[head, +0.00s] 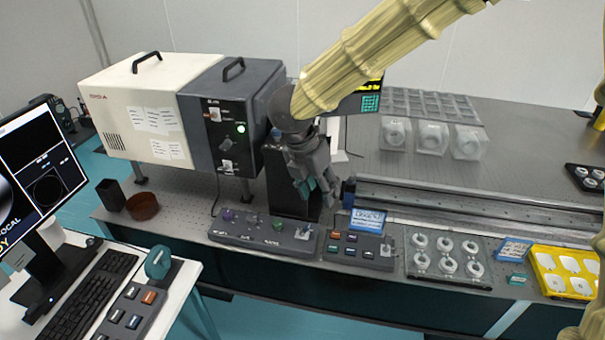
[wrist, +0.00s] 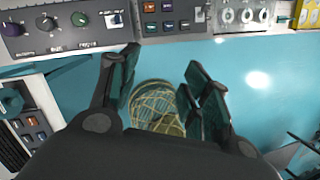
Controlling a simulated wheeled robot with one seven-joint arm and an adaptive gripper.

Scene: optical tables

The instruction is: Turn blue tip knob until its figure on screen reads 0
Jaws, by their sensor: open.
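My gripper (head: 318,192) hangs open over the front of the optical table, above the knob panel. The knob panel (head: 245,238) carries a purple knob (wrist: 14,27), a dark knob (wrist: 47,22) and a green knob (wrist: 80,18). A dark screen (head: 368,97) with yellow and green figures is partly behind my arm; they are unreadable.
A white and dark grey instrument box (head: 197,165) stands left of the gripper. A long rail (head: 470,205) runs to the right. A button box (head: 358,252), a lens tray (head: 446,275) and a yellow tray (head: 540,262) line the front edge. A monitor (head: 40,180) stands left.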

